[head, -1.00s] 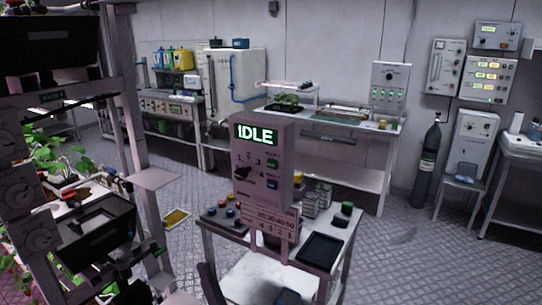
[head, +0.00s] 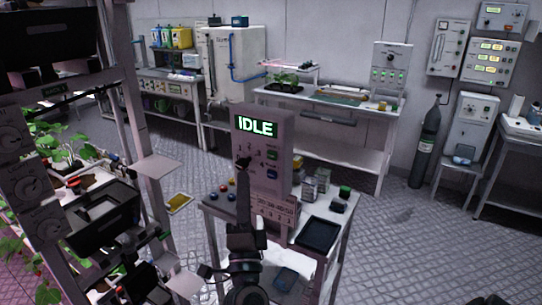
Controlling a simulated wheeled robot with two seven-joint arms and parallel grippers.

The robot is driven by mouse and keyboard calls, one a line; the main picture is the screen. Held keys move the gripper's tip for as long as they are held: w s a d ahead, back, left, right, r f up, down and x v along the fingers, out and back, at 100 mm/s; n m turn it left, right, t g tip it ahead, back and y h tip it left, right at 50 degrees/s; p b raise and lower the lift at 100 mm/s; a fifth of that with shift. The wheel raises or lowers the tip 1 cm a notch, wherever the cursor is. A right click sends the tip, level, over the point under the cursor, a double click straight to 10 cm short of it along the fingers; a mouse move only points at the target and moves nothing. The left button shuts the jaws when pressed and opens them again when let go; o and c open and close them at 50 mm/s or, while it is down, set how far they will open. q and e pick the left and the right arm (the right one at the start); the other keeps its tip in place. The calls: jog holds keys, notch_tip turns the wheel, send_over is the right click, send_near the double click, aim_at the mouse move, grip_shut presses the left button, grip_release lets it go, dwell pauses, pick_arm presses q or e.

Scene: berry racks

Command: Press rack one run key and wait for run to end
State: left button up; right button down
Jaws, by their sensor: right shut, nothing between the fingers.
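A grey console (head: 279,135) stands on the white table, its lit screen (head: 257,127) reading IDLE. Below the screen are a numbered dial, mostly hidden by my gripper, a green key (head: 272,155) and a blue key (head: 272,174). The small labels beside the keys are too blurred to read. My right gripper (head: 243,164) is shut and empty, pointing up in front of the dial area, left of both keys. I cannot tell if it touches the panel. Dark jointed parts at the lower left may be my left arm; its fingers cannot be made out.
A plant rack (head: 118,85) stands close at left. Benches line the back wall.

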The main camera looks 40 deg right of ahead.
aim_at(272, 155)
jog(key=shift+d, duration=0.15)
jog(key=shift+w+d+b, duration=0.15)
jog(key=shift+w+d, duration=0.4)
jog(key=shift+d, duration=0.75)
jog(key=shift+w+d+b, duration=0.2)
jog(key=shift+w+d, duration=0.35)
jog(key=shift+d, duration=0.75)
jog(key=shift+w+d+b, duration=0.15)
jog(key=shift+w+d, duration=0.4)
jog(key=shift+d, duration=0.75)
jog(key=shift+w+d+p, duration=0.15)
jog(key=shift+d+p, duration=0.15)
jog(key=shift+w+d, duration=0.2)
jog(key=shift+d, duration=0.35)
jog(key=shift+a+p, duration=0.15)
jog(key=shift+p, duration=0.15)
jog(key=shift+s+a+p, duration=0.3)
jog(key=shift+s+a, duration=0.05)
jog(key=shift+a, duration=0.35)
